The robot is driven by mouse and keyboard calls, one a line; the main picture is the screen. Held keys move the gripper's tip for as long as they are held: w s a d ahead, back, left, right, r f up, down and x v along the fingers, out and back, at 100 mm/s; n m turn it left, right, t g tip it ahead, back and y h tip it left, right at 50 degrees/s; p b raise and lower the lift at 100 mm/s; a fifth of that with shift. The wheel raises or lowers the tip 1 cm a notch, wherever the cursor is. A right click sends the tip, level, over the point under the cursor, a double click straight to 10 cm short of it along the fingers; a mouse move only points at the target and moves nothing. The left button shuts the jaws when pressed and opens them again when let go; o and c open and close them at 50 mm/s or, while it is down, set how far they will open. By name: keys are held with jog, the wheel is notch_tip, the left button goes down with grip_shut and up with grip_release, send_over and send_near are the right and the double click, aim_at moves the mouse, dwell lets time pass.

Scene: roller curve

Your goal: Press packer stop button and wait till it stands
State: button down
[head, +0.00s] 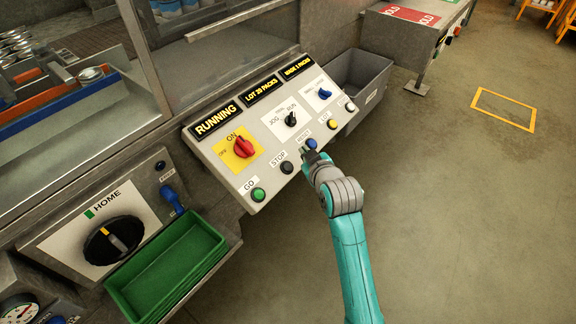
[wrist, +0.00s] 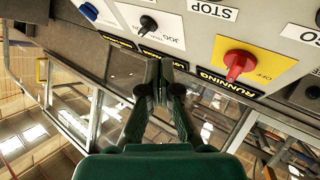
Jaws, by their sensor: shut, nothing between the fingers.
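The packer's sloped control panel (head: 222,165) has a black button (head: 286,167) by the STOP label (head: 278,158). In the wrist view the STOP label (wrist: 212,11) shows upside down at the top edge, and its button is out of that frame. The panel's display (head: 216,121) reads RUNNING. My gripper (head: 308,160) is shut and empty at the panel's lower edge, just right of the STOP button and close to a blue button (head: 311,144). Its closed fingers show in the wrist view (wrist: 163,75). I cannot tell whether it touches the panel.
A green GO button (head: 258,194), a red switch (head: 243,147) on a yellow plate, a black JOG/RUN knob (head: 291,119), a yellow button (head: 332,124) and a white button (head: 350,107) share the panel. A green tray (head: 166,262) stands at left. The floor at right is open.

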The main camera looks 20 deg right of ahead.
aim_at(288, 167)
jog(key=shift+f, duration=0.15)
jog(key=shift+w+a+f, duration=0.45)
jog(key=shift+w+f, duration=0.15)
jog(key=shift+f, duration=0.65)
jog(key=shift+w+a+f, duration=0.4)
jog(key=shift+w+f, duration=0.15)
jog(key=shift+f, duration=0.65)
jog(key=shift+w+a+f, duration=0.45)
jog(key=shift+w+f, duration=0.15)
jog(key=shift+f, duration=0.65)
jog(key=shift+f, duration=0.1)
jog(key=shift+w+a+f, duration=0.15)
jog(key=shift+w+f, duration=0.05)
jog(key=shift+f, duration=0.05)
jog(key=shift+w+a+f, duration=0.1)
jog(key=shift+w+f, duration=0.05)
jog(key=shift+f, duration=0.25)
jog(key=shift+r, duration=0.15)
jog(key=shift+s+d+r, duration=0.25)
jog(key=shift+s+r, duration=0.1)
jog(key=shift+r, duration=0.3)
